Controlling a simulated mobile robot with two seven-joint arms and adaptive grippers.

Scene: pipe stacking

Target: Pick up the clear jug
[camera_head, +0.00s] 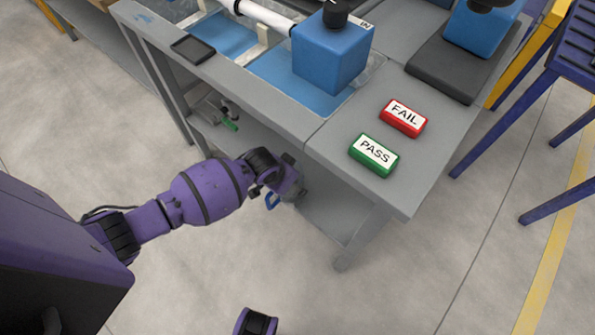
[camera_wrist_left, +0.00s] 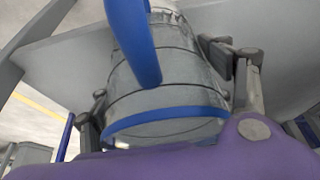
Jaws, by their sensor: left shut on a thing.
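The clear jug (camera_wrist_left: 180,70) fills the middle of the left wrist view, with a blue handle (camera_wrist_left: 133,38) and a blue band around one end. My left gripper (camera_wrist_left: 160,95) is shut on the jug, with a finger on each side of its body. In the head view, my left gripper (camera_head: 285,182) is at the open front of the grey workbench, by the lower shelf. Only a bit of the jug and its blue handle (camera_head: 272,200) show there; the gripper hides much of the rest.
The workbench's top (camera_head: 415,165) overhangs the lower shelf (camera_head: 325,215). A green PASS button (camera_head: 374,155), a red FAIL button (camera_head: 403,117) and a blue block-shaped device (camera_head: 330,60) stand on top. Small items (camera_head: 222,115) lie on the shelf to the left. Floor in front is clear.

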